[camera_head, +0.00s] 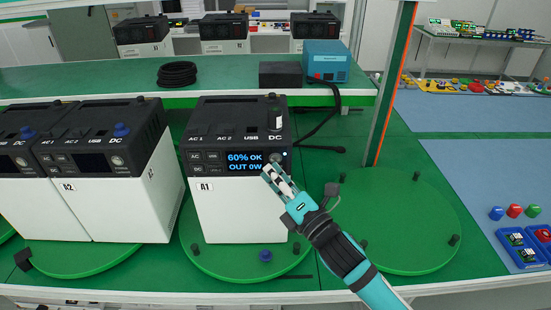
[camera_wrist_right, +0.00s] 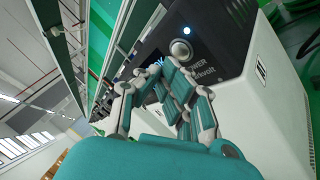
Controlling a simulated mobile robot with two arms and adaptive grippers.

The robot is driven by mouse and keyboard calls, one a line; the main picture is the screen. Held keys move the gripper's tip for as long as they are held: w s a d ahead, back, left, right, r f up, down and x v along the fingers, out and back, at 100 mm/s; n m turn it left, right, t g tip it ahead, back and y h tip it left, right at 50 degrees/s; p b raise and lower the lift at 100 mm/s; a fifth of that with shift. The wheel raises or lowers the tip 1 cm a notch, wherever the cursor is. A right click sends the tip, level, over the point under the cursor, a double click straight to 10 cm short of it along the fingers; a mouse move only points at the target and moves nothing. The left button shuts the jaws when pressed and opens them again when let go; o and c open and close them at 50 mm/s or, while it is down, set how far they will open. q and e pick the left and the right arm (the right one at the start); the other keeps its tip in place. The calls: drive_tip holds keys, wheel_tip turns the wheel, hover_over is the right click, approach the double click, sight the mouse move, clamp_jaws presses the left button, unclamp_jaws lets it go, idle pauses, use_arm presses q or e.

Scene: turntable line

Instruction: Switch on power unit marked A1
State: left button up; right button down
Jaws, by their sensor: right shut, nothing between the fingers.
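The power unit marked A1 (camera_head: 237,215) stands upright on a green turntable (camera_head: 205,262) in the middle of the head view. Its display (camera_head: 244,162) is lit and reads "60% OK" and "OUT 0W". My right gripper (camera_head: 268,172) is shut and empty, with its fingertips at the lower right corner of that display. In the right wrist view, the gripper (camera_wrist_right: 163,72) is just short of the round silver power button (camera_wrist_right: 180,50). A small light (camera_wrist_right: 187,31) glows beside the button. I cannot tell whether a fingertip touches the unit. My left gripper is not in view.
More units with dark displays stand to the left, one labelled A2 (camera_head: 120,208). An empty turntable (camera_head: 415,240) is at the right, beside a green post (camera_head: 390,90). Behind are a coiled black cable (camera_head: 177,74), a black box (camera_head: 281,75) and a blue box (camera_head: 326,61).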

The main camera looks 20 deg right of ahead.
drive_tip(key=s, duration=0.2)
drive_tip(key=s+a, duration=0.1)
drive_tip(key=s, duration=0.1)
drive_tip(key=shift+s+a, duration=0.2)
drive_tip(key=shift+s, duration=0.2)
drive_tip(key=shift+f, duration=0.1)
idle(0.5)
